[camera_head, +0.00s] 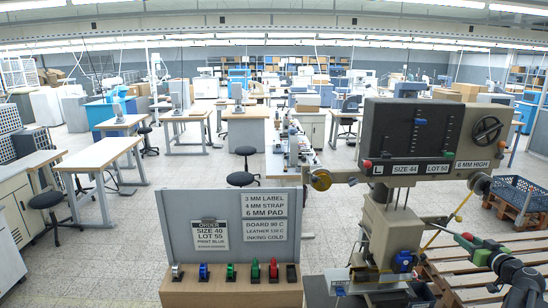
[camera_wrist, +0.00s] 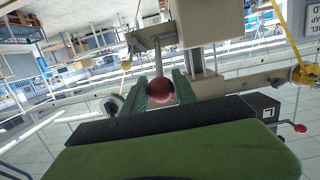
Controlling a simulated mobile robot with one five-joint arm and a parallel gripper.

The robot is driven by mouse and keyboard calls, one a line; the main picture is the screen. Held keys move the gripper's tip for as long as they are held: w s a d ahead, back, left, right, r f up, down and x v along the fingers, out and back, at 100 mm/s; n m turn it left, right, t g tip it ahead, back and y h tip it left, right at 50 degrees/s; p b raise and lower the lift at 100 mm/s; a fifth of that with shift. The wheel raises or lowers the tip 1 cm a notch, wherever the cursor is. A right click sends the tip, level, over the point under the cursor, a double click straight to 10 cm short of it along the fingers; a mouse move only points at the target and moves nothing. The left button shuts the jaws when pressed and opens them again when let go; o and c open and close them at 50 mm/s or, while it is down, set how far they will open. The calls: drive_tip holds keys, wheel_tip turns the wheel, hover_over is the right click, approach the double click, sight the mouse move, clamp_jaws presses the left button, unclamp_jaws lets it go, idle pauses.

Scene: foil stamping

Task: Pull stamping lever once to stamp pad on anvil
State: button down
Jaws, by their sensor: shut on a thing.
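The stamping press (camera_head: 392,225) stands at the right of the head view, with a dark panel (camera_head: 432,138) on top. My gripper (camera_head: 466,239) is at its right side, with green fingers shut on the red ball knob of the stamping lever. In the wrist view the red knob (camera_wrist: 160,90) sits between the two green fingers of my gripper (camera_wrist: 163,94), and the grey lever rod (camera_wrist: 158,58) runs up from it. The anvil area (camera_head: 380,282) is low at the front of the press. I cannot clearly tell a pad on it.
A grey board (camera_head: 215,225) with printed labels stands left of the press, above a wooden rack (camera_head: 230,292) of several coloured stamps or rolls. A wooden pallet (camera_head: 455,272) lies right of the press, under my arm. Workbenches and stools fill the room behind.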

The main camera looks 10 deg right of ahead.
drive_tip(key=shift+r, duration=0.1)
drive_tip(key=shift+w+r+p, duration=0.2)
drive_tip(key=shift+r+p, duration=0.3)
drive_tip(key=shift+r, duration=0.1)
drive_tip(key=shift+w+r+p, duration=0.15)
drive_tip(key=shift+r+p, duration=0.35)
drive_tip(key=shift+r, duration=0.1)
drive_tip(key=shift+w+d+r+p, duration=0.1)
drive_tip(key=shift+w+r+p, duration=0.45)
drive_tip(key=shift+r+p, duration=0.25)
drive_tip(key=shift+w+d+r+p, duration=0.1)
drive_tip(key=shift+w+r+p, duration=0.45)
drive_tip(key=shift+r+p, duration=0.25)
drive_tip(key=shift+f, duration=0.1)
drive_tip(key=c, duration=0.9)
unclamp_jaws()
drive_tip(key=shift+a, duration=0.1)
drive_tip(key=s, duration=0.5)
drive_tip(key=s+r+p, duration=0.1)
drive_tip(key=s, duration=0.1)
drive_tip(key=shift+s+a+r, duration=0.1)
drive_tip(key=shift+s+a, duration=0.15)
